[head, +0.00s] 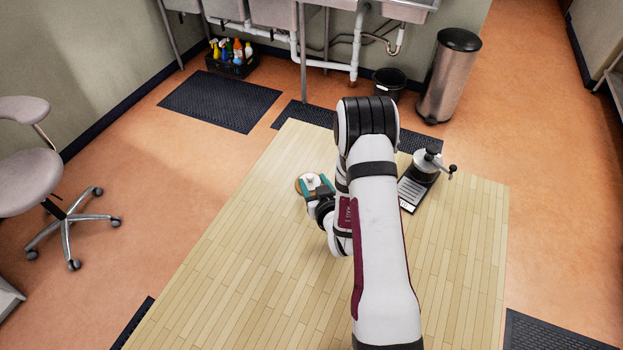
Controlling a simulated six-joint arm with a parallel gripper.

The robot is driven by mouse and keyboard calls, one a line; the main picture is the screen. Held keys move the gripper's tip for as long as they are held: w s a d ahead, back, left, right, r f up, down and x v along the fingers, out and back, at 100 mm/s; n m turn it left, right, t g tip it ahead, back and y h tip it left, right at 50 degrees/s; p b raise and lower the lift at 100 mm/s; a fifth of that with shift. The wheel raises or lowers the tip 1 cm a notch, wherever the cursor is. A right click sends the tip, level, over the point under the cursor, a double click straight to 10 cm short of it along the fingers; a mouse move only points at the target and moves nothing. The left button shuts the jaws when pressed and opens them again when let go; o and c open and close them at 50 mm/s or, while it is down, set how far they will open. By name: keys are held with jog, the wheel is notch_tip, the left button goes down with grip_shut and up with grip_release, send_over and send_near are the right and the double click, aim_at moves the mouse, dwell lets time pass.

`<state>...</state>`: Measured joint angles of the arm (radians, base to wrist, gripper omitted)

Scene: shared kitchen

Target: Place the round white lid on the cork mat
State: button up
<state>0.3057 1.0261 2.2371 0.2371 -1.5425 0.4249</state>
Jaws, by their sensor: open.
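The round white lid (311,180) shows as a small pale shape with a knob, near the middle of the wooden table. It appears to lie on or just over the cork mat (299,180), a brownish disc whose left and far edges show; contact cannot be made out at this size. My gripper (313,184), with teal fingers, is open at the lid, one finger on each side of it. I cannot tell whether the fingers touch the lid. The near part of the mat is hidden by my gripper.
The table's left and front parts are clear. A stool (40,180), a steel bin (450,75) and sinks stand off the table.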

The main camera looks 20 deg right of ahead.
jog(key=v, duration=0.4)
jog(key=shift+s+r, duration=0.25)
jog(key=shift+s, duration=0.1)
jog(key=r, duration=0.1)
jog(key=g, duration=0.1)
jog(key=r+m, duration=0.1)
jog(key=shift+w+d+r+g, duration=0.15)
jog(key=shift+d+r+g, duration=0.1)
jog(key=shift+r+g, duration=0.15)
jog(key=s+a+r+m+g+y, duration=0.1)
jog(key=s+a+r+g, duration=0.3)
jog(key=s, duration=0.5)
jog(key=s+a+r+m+g+y, duration=0.1)
jog(key=s+a+r+g, duration=0.3)
jog(key=s, duration=0.6)
jog(key=s+a+r+m+g+y, duration=0.1)
jog(key=s+a+r+g, duration=0.2)
jog(key=s, duration=0.7)
notch_tip(320, 180, up, 4)
jog(key=shift+s+a+f+m+g, duration=0.1)
jog(key=shift+s+a+m+g, duration=0.2)
jog(key=shift+a, duration=0.85)
